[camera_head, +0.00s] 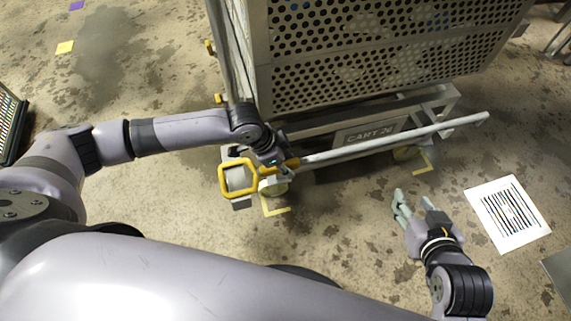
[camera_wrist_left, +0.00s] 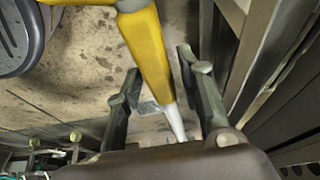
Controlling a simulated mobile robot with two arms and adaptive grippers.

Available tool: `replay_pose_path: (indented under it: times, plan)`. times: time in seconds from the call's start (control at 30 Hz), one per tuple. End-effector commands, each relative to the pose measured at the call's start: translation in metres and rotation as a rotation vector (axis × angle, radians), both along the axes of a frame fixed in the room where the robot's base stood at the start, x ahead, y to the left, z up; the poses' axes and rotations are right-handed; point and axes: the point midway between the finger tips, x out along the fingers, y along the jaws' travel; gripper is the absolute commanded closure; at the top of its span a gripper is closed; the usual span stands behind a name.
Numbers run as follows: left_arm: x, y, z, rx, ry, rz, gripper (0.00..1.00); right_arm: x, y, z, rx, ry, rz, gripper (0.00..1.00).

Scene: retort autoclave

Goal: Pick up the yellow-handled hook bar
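The yellow-handled hook bar (camera_head: 390,141) lies across the front of the low cart, with its yellow loop handle at the left and a long grey rod reaching right. My left gripper (camera_head: 282,165) is at the bar just right of the loop. In the left wrist view, the yellow grip of the bar (camera_wrist_left: 148,50) passes between the two fingers of this gripper (camera_wrist_left: 158,90), which stand apart on either side with gaps visible. My right gripper (camera_head: 414,200) is open and empty above the floor, below the rod. The bar's hook shape cannot be made out.
The cart (camera_head: 370,134), labelled "CART 26", carries a large perforated metal basket (camera_head: 385,55) behind the bar. A white striped sheet (camera_head: 507,213) lies on the floor at right. Yellow corner marks (camera_head: 275,211) are near the cart wheels.

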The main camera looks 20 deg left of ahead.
Motion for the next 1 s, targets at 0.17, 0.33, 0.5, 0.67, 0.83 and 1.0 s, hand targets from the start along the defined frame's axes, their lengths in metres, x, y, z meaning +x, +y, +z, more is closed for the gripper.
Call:
replay_pose_path:
  times: [0.17, 0.33, 0.5, 0.67, 0.83, 1.0]
  plan:
    - [-0.0001, 0.0000, 0.0001, 0.000, 0.000, 0.000, 0.79, 0.0000, -0.0002, -0.0001, -0.001, 0.000, -0.001, 0.60]
    - [-0.0001, 0.0000, 0.0001, 0.000, 0.000, 0.000, 0.91, 0.0001, -0.0003, -0.0001, -0.001, 0.000, -0.001, 0.60]
    - [-0.0002, -0.0001, 0.0001, 0.000, 0.000, 0.000, 1.00, 0.0000, -0.0004, -0.0002, -0.001, 0.001, -0.001, 0.60]
    - [-0.0002, 0.0000, 0.0001, 0.000, 0.000, 0.000, 1.00, 0.0000, -0.0003, -0.0003, -0.001, 0.001, -0.001, 0.60]
    - [0.0012, -0.0009, 0.0022, -0.003, -0.004, -0.001, 1.00, -0.0001, -0.0003, 0.0000, -0.001, 0.002, -0.001, 0.60]
    - [0.0012, -0.0009, 0.0024, -0.003, -0.004, -0.001, 1.00, -0.0002, -0.0002, 0.0000, 0.000, 0.002, 0.000, 0.60]
